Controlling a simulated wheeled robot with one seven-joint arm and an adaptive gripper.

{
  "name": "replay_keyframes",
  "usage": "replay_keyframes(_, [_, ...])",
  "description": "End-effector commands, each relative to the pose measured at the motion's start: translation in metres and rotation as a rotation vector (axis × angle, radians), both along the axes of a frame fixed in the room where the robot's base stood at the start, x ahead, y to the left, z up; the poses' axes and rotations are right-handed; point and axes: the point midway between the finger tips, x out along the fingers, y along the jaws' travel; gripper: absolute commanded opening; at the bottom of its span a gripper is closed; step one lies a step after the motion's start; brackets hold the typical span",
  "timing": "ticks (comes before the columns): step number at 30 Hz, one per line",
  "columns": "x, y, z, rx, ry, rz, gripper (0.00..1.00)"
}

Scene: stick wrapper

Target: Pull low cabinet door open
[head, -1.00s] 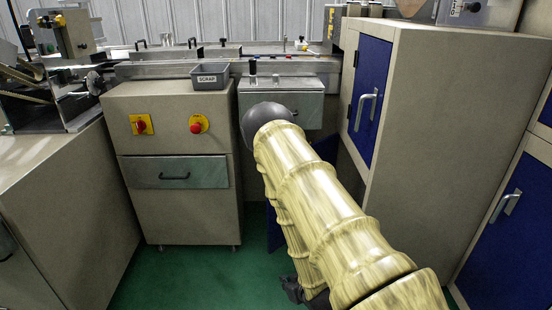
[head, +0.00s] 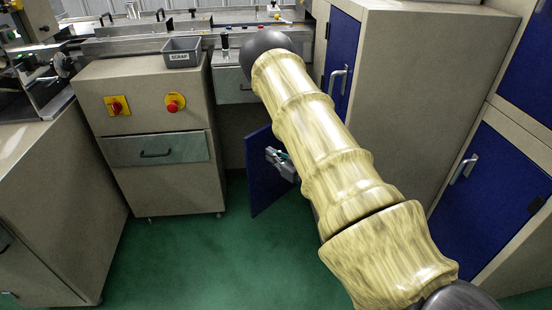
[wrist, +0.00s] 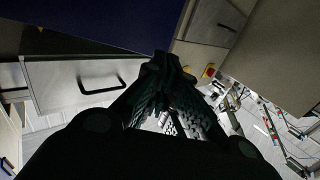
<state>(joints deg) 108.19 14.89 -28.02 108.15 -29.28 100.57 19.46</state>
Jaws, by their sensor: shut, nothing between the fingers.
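The low cabinet door (head: 262,190) is a dark blue panel low in the middle of the head view. It stands swung out at an angle from under the bench, and my arm covers its right part. A grey metal fitting (head: 281,164), apparently its handle, shows on its face beside my arm. In the wrist view a dark blue panel (wrist: 95,20), likely this door, fills the top left. My gripper (wrist: 166,68) is shut and empty, its dark fingertips together just below that panel's edge; contact cannot be told. The arm hides it in the head view.
A beige cabinet (head: 150,180) with a drawer and red buttons stands left of the door. A tall beige cabinet (head: 420,110) with blue doors stands to the right. Green floor (head: 200,265) is clear in front.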

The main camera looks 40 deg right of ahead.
Motion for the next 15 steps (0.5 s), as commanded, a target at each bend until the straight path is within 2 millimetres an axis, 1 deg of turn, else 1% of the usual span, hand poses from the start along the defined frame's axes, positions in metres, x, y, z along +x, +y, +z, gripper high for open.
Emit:
replay_keyframes(1, [0.009,0.002,0.000,0.000,-0.001,0.002,0.00])
replay_keyframes(6, [0.037,0.007,-0.001,-0.001,-0.001,0.002,0.00])
replay_keyframes(12, [0.068,0.011,-0.001,-0.001,-0.001,0.002,0.00])
replay_keyframes(15, [0.080,0.013,-0.001,0.000,0.000,0.001,0.00])
